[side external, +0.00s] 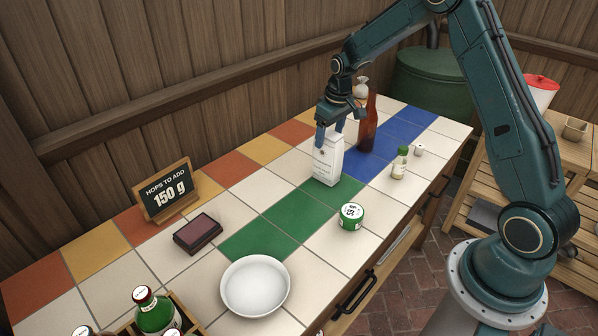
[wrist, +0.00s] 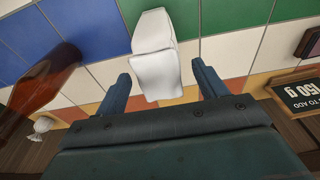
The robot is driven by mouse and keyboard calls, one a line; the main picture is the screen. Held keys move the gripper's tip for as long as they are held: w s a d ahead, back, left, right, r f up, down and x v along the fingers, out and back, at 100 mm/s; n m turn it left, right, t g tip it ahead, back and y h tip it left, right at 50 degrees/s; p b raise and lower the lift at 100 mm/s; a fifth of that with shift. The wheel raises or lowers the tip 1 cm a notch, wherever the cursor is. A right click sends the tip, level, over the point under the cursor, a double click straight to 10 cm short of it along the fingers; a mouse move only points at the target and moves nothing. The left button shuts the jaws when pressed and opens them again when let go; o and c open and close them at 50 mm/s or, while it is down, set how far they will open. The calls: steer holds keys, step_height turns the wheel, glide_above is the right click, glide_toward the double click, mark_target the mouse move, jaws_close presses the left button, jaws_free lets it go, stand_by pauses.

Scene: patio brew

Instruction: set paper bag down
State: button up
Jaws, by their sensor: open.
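The white paper bag (side external: 327,160) stands upright on the tiled counter, at the far end of the green tiles. It also shows in the wrist view (wrist: 156,60), between my two fingers with a gap on each side. My gripper (side external: 332,138) is around the top of the bag in the side view. In the wrist view my gripper (wrist: 160,85) is open, with its fingers apart and not touching the bag. The bag's base is partly hidden by its own body in the wrist view.
A brown bottle (side external: 368,122) stands just behind the bag, close to my gripper. A green-white tin (side external: 350,216), a small bottle (side external: 400,162), a white bowl (side external: 255,286), a dark box (side external: 198,234) and a chalkboard sign (side external: 168,191) stand around. Green tiles (side external: 262,238) are clear.

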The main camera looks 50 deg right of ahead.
steer(key=r, duration=0.3)
steer(key=s+r, duration=0.1)
steer(key=r, duration=0.5)
steer(key=shift+s, duration=0.15)
steer(key=shift+r, duration=0.2)
steer(key=s+a+r+t, duration=0.2)
steer(key=s+a+r, duration=0.8)
steer(key=s+r, duration=0.25)
steer(key=s+a+t, duration=0.1)
steer(key=s+a, duration=0.2)
steer(key=s, duration=0.6)
steer(key=s+a+t, duration=0.1)
steer(key=s+a, duration=0.1)
steer(key=s, duration=0.7)
steer(key=shift+a+f, duration=0.25)
steer(key=shift+a, duration=0.15)
